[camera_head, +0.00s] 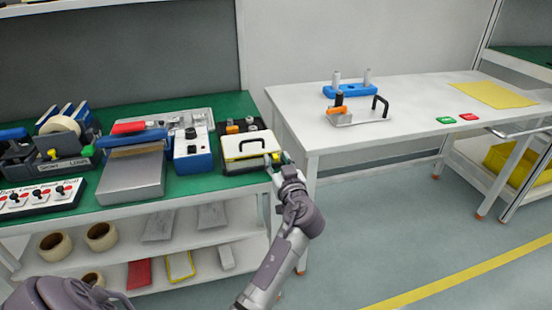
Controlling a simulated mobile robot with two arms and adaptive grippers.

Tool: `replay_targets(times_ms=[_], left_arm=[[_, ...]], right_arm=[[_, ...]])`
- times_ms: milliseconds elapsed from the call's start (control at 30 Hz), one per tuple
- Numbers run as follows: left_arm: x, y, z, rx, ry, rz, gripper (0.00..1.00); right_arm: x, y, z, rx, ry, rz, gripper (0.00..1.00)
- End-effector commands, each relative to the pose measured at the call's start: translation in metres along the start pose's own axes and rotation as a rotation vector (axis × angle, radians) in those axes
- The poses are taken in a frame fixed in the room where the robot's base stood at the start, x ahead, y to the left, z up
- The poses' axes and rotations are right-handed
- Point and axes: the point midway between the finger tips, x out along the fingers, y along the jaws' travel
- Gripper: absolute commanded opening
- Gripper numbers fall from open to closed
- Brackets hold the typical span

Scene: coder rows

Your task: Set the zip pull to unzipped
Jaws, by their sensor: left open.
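A white, flat case-like thing (240,145) with a black arched strip and yellow at its lower edge lies on the green bench top, near its right end. It may carry the zip pull, but the pull is too small to make out. My left gripper (275,160) is at the right front corner of this thing, with its open fingers close to the edge. I cannot tell whether they touch it. My right gripper is not in view.
A blue and white device (192,148), a grey box (132,178) and a switch panel (42,196) stand left on the green bench (225,182).

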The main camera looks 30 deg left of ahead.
Motion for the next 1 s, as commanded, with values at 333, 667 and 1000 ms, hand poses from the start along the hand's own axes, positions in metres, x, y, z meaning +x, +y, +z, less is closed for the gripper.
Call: replay_targets(times_ms=[333,667,1000], left_arm=[[0.0,0.0,0.0,0.0,0.0,0.0,0.02],[0.0,0.0,0.0,0.0,0.0,0.0,0.0],[0.0,-0.065,0.002,0.0,-0.002,-0.003,0.0]], right_arm=[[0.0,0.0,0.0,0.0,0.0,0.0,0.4],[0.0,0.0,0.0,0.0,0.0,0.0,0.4],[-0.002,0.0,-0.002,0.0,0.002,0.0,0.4]])
